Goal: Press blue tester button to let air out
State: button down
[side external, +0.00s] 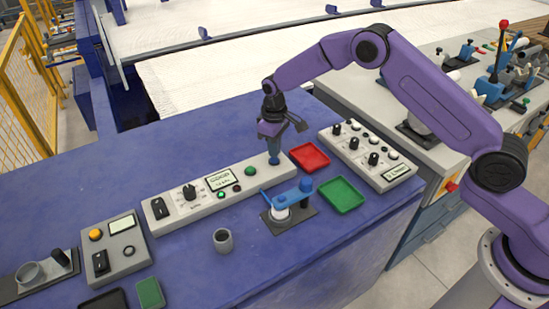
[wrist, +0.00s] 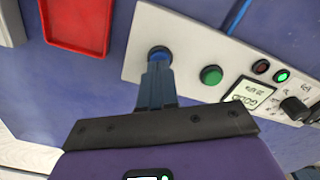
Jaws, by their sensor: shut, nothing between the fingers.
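The tester (side external: 235,171) is a long white panel on the blue bench. It has a round green button (wrist: 211,75) and a display (wrist: 250,93) reading GOOD; of the two small lamps beside it, the green one (wrist: 282,76) is bright and the red one dark. The blue button (wrist: 160,53) sits near the panel's end, partly hidden by my fingers. My gripper (side external: 274,161) points down over that end, shut and empty. In the wrist view its fingertips (wrist: 158,66) overlap the button's edge. I cannot tell whether they touch or press it.
A blue clamp fixture (side external: 304,186) with a white part stands in front of the tester. A red tray (side external: 310,157) and a green tray (side external: 342,195) lie to the right. A grey pipe piece (side external: 223,241) stands alone at front. Another control panel (side external: 366,157) is further right.

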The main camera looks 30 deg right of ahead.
jog(key=shift+f, duration=1)
dwell(0.5)
jog(key=shift+r, duration=3.55)
